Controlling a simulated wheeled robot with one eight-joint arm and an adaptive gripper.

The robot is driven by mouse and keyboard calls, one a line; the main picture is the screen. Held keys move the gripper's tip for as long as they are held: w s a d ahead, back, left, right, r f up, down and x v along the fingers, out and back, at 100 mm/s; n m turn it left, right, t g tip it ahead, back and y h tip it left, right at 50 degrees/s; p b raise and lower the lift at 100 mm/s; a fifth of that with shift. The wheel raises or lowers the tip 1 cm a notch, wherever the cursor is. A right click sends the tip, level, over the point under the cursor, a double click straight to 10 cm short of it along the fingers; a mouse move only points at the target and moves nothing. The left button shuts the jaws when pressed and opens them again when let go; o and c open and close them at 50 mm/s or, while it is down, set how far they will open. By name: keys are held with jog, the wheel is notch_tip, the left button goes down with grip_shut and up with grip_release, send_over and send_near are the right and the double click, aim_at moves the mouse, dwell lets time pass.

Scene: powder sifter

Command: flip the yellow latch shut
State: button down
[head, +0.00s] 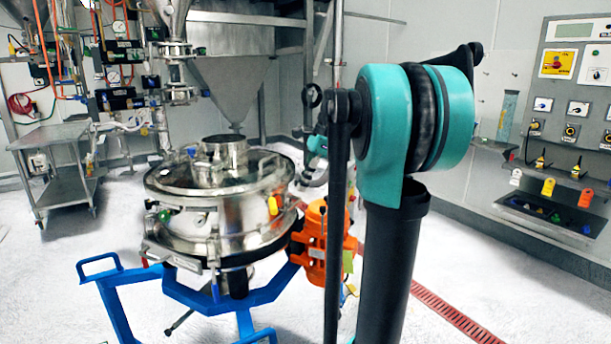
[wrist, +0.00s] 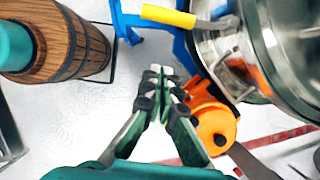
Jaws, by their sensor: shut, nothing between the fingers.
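The round steel sifter (head: 218,215) stands on a blue frame in the head view. The yellow latch (head: 273,206) shows as a small yellow handle on the right of its side. In the wrist view the yellow latch (wrist: 168,16) is a yellow grip on a grey metal lever, sticking out to the left from the sifter wall (wrist: 213,45). My gripper (wrist: 162,70) is shut and empty, its tips below the yellow grip in the picture and apart from it. In the head view my arm stands in front, and I cannot clearly make out my gripper.
An orange motor (head: 326,245) hangs beside the sifter; it also shows in the wrist view (wrist: 213,127), right of my fingers. The blue frame (head: 215,300) spreads out below. A wooden barrel (wrist: 75,40) is at the left of the wrist view. A metal cart (head: 62,150) stands far left.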

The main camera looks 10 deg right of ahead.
aim_at(271, 202)
jog(key=a+f, duration=0.4)
jog(key=a, duration=0.2)
jog(key=shift+f, duration=0.2)
dwell(0.4)
